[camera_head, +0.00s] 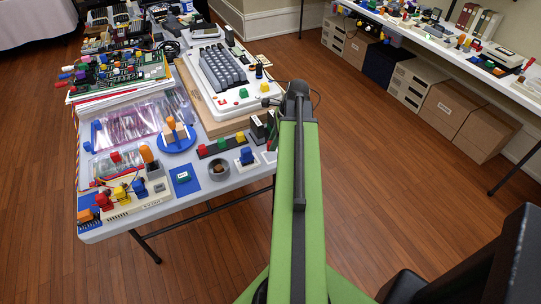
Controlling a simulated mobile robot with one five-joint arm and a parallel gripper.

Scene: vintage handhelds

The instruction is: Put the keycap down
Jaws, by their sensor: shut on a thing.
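My green arm (298,190) reaches forward up the middle of the view, over the near right edge of the table. I cannot make out my gripper or anything it holds; the arm hides that area. Several coloured keycaps stand on the table: a blue one on a white base (246,155), a green one on a blue square (184,177), and a row of red, yellow and green ones on a dark strip (222,145). I cannot tell which keycap the task means. Small dark upright things (258,128) stand just left of my arm.
A beige keyboard (224,75) lies on a wooden board. A round dark dish (219,168) stands near the table's front edge (205,201). A blue round stand (178,142), clear bags (128,127) and a circuit board (120,75) crowd the left. Cardboard boxes (452,108) stand under another table.

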